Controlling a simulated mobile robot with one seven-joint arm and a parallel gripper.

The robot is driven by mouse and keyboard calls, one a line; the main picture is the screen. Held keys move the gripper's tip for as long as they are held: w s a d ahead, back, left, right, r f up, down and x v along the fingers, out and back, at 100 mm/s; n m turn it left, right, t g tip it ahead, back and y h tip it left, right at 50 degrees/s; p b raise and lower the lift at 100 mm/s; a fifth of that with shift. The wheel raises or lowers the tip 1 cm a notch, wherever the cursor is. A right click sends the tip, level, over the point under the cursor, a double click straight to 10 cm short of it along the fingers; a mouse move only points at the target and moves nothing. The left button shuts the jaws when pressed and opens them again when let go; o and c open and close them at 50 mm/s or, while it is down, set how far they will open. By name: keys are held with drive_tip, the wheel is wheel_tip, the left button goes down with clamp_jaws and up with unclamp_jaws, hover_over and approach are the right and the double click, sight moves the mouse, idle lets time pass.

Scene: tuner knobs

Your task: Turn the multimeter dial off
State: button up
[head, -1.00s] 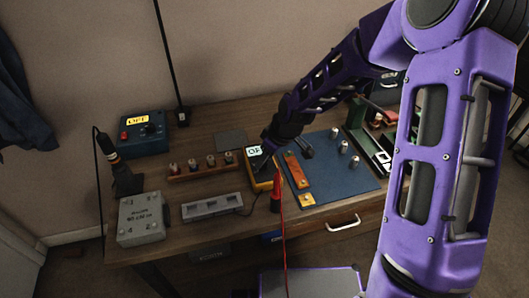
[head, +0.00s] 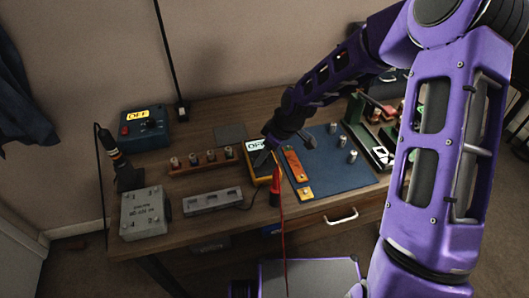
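The multimeter (head: 262,178) is a yellow and dark instrument lying on the wooden table, near the left edge of the blue mat. Its pale display (head: 256,146) reads "OFF". My gripper (head: 270,150) is at the multimeter, pointing down over its upper right part. The gripper and the multimeter's dark face blend together, so the dial is hidden or too small to make out. I cannot tell whether the fingers touch the dial or are open or shut.
A red probe (head: 275,190) with a red lead stands close in front of the multimeter. A blue box (head: 143,133) labelled "OFF", a grey box (head: 144,213), a grey slotted block (head: 212,200) and a wooden peg rack (head: 203,165) lie left. The blue mat (head: 340,178) lies right.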

drive_tip(key=shift+o, duration=0.5)
drive_tip(key=shift+r, duration=0.1)
drive_tip(key=shift+d+r, duration=0.1)
drive_tip(key=shift+r, duration=0.1)
drive_tip(key=p+v, duration=0.1)
drive_tip(key=v, duration=1.6)
drive_tip(key=shift+s+f, duration=0.1)
